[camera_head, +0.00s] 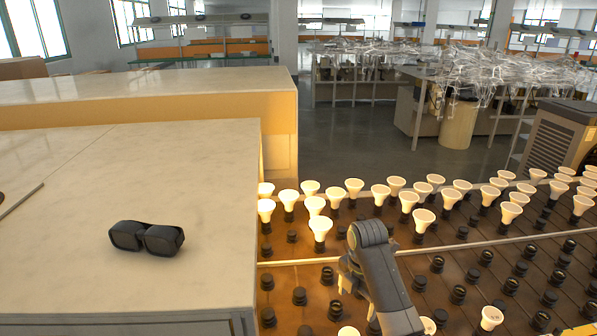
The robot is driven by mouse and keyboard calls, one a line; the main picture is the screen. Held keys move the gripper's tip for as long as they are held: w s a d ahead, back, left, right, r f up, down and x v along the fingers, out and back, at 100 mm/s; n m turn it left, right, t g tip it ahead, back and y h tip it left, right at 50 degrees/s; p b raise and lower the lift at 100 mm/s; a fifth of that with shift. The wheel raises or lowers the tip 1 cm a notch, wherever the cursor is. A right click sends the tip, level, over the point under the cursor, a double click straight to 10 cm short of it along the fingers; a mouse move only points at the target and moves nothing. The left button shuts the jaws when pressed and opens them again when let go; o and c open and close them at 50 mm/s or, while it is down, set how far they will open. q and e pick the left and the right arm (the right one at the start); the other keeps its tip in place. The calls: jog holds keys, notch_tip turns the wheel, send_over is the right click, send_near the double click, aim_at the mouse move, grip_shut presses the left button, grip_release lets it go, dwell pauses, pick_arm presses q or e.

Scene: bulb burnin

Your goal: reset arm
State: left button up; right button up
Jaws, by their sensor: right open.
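My right arm rises from the bottom over the rack of lamp sockets. My right gripper (352,284) is in front of the arm's grey link, low over the near sockets, and partly hidden by that link. It is open, and no bulb shows in it. White reflector bulbs stand upright in the back rows of the rack (330,261), among them a lit-looking bulb (320,229) just left of my arm. A few bulbs, such as one at the front (490,318), stand in the near rows. My left gripper is not in view.
Black sunglasses (147,238) lie on the pale cabinet top (120,180) at left. A thin rod (22,199) lies near its left edge. Many near sockets (300,296) are empty. Behind stand a second counter (150,95) and a table piled with clear, tangled items (470,68).

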jog(key=s+d+f+m+t, duration=0.1)
jog(key=s+d+f+m, duration=0.35)
jog(key=s+m, duration=0.35)
jog(key=s+d+f+m+t, duration=0.1)
jog(key=s+d+f+m, duration=0.4)
jog(key=s, duration=0.6)
jog(key=s+d+r+m+t+h, duration=0.1)
jog(key=s+d+r+m, duration=0.1)
jog(key=s+m, duration=0.55)
jog(key=s+d+r+m+t+h, duration=0.15)
jog(key=s+m, duration=0.35)
jog(key=s, duration=0.5)
notch_tip(320, 180, down, 26)
jog(key=d+g+y+b, duration=0.1)
jog(key=g+b, duration=0.1)
jog(key=s+a+f+g+b, duration=0.1)
jog(key=s+f, duration=1.4)
jog(key=f, duration=0.3)
